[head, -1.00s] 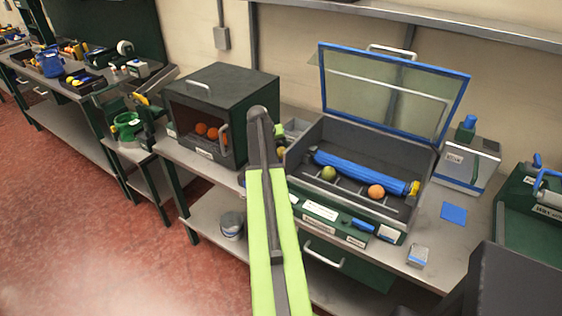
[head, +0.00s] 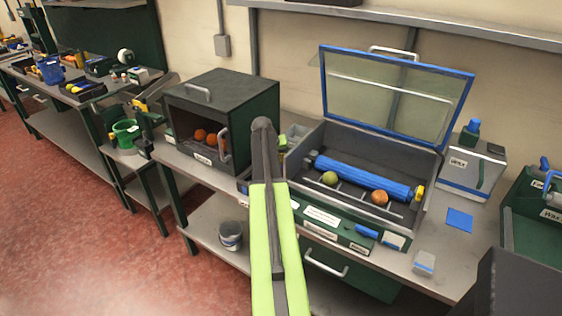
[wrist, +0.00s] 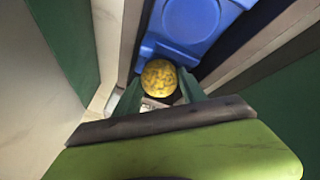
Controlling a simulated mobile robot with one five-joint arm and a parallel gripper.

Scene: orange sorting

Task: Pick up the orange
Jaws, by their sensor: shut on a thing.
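In the wrist view a round, yellow, dark-mottled orange (wrist: 159,78) sits between the two green fingers of my gripper (wrist: 160,88), which is shut on it. A blue moulded surface lies just beyond it. In the head view my lime-green arm stands in the middle and hides the fingertips and the held fruit. A green fruit (head: 330,178) and an orange fruit (head: 379,198) lie in the open blue-lidded machine (head: 310,140). Two more oranges (head: 205,136) sit inside the dark open-fronted box (head: 240,100).
The machine's raised clear lid (head: 395,95) and a blue roller (head: 362,177) stand right of my arm. A wax container (head: 470,165) is farther right. A blue card (head: 459,220) lies on the bench. Shelves and benches with tools are at left, beside open red floor.

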